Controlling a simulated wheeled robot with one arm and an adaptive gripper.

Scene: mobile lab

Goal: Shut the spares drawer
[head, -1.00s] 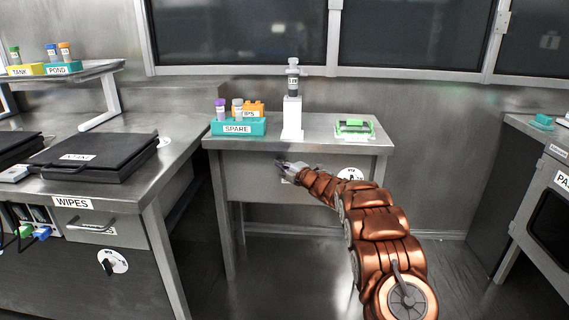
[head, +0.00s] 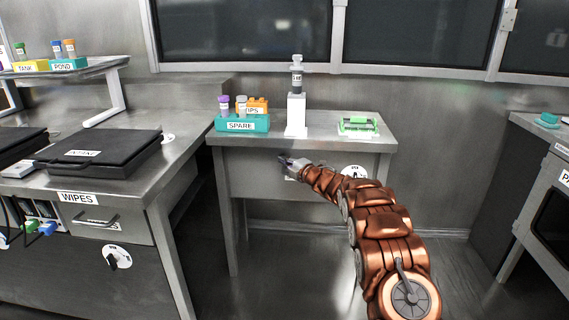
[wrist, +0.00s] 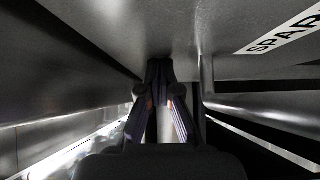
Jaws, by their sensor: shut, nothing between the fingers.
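The spares drawer's grey front (head: 250,180) is under the top of the middle bench in the head view. In the wrist view a white label (wrist: 284,32) reading "SPAR" is on a grey surface at the upper right. My gripper (head: 284,160) is in front of the drawer front, near its middle. In the wrist view my gripper's fingers (wrist: 160,68) are together with nothing between them, close to grey metal surfaces. My gripper and arm hide part of the drawer front and its handle. I cannot tell how far the drawer is out, or whether the fingers touch it.
The middle bench (head: 345,145) holds a teal SPARE rack (head: 240,125), a white stand (head: 296,115) and a green-topped item (head: 358,125). The left bench has a WIPES drawer (head: 105,222) and a black case (head: 100,153). A cabinet (head: 548,195) stands at right.

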